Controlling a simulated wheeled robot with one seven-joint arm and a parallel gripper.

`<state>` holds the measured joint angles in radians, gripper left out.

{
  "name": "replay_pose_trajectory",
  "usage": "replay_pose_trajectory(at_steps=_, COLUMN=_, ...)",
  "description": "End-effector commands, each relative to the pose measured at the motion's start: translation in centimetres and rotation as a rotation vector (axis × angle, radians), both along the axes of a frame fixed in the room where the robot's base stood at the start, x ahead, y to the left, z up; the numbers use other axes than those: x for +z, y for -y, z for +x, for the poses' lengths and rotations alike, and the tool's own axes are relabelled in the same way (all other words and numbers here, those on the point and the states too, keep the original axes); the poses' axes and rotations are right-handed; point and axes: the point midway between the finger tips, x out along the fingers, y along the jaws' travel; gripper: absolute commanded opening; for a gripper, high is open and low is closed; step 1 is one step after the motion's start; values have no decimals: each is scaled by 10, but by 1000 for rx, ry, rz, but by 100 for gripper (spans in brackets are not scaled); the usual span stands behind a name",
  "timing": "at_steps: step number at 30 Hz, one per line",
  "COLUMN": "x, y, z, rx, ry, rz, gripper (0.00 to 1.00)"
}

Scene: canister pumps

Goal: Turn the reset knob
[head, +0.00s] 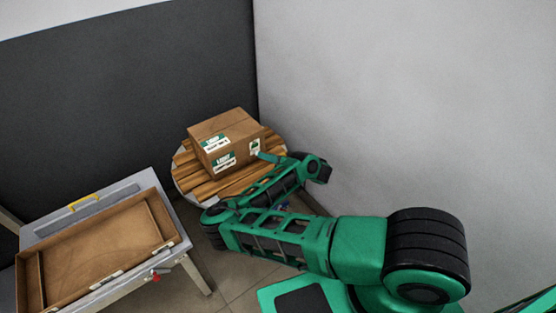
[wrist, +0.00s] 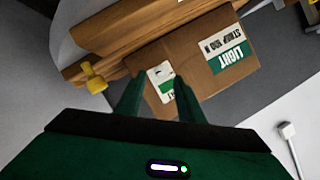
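No part is clearly readable as the reset knob. A small yellow knob-like piece (wrist: 95,77) shows at the edge of the wooden slats in the wrist view, left of my fingers. A small red piece (head: 155,277) sits on the front of the grey bench at lower left in the head view; its shape is too small to tell. My gripper (wrist: 157,78) is open, its two green fingers apart with nothing seen held between them. The fingers point at a cardboard box (wrist: 205,65). In the head view my gripper (head: 268,157) is beside the box's right side.
The cardboard box (head: 225,138) stands on a round slatted wooden table (head: 196,188) near the room's corner. A grey bench (head: 130,188) at left carries a brown open tray (head: 100,240) and a yellow handle (head: 85,201). A white cable plug (wrist: 287,132) shows in the wrist view.

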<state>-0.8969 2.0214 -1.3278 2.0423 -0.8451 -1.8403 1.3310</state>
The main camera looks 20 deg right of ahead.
Motion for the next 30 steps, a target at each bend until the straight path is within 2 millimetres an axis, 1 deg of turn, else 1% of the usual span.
replay_pose_trajectory(at_steps=1, x=2, y=6, z=-9, rx=-1, ry=0, rz=-6, gripper=35)
replay_pose_trajectory(at_steps=6, x=12, y=21, z=-31, rx=-1, ry=0, rz=-3, gripper=35)
replay_pose_trajectory(at_steps=12, x=19, y=31, z=-46, rx=-2, ry=0, rz=1, gripper=35)
replay_pose_trajectory(at_steps=16, x=20, y=33, z=-50, rx=0, ry=0, rz=0, gripper=35)
replay_pose_trajectory(at_steps=30, x=20, y=33, z=-49, rx=-4, ry=1, rz=-1, gripper=35)
